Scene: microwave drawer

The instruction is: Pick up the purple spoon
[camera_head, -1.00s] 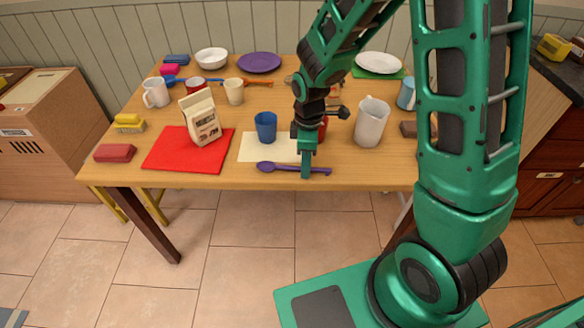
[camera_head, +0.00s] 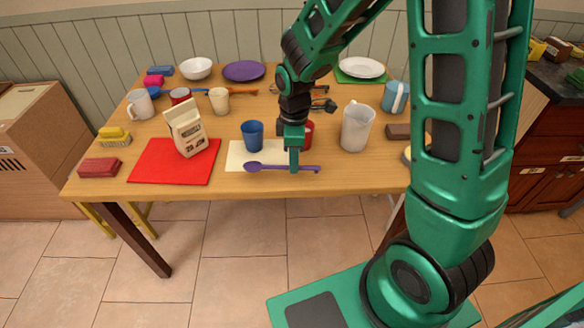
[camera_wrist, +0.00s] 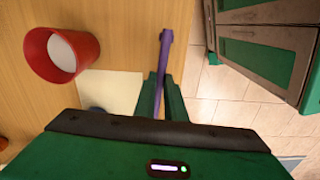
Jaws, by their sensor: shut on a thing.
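The purple spoon (camera_head: 268,167) is near the front edge of the wooden table, its bowl to the left over the cream mat and its handle to the right. My gripper (camera_head: 294,168) is shut on the spoon's handle from above. In the wrist view the spoon's handle (camera_wrist: 163,62) runs between the two green fingers (camera_wrist: 162,98). The spoon's bowl is hidden there behind the gripper body. I cannot tell whether the spoon is clear of the table.
A blue cup (camera_head: 252,135) stands on the cream mat (camera_head: 238,154). A red cup (camera_wrist: 62,54) stands close behind my gripper. A white pitcher (camera_head: 357,127) is to the right. A carton (camera_head: 187,130) stands on the red mat (camera_head: 150,166) at left.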

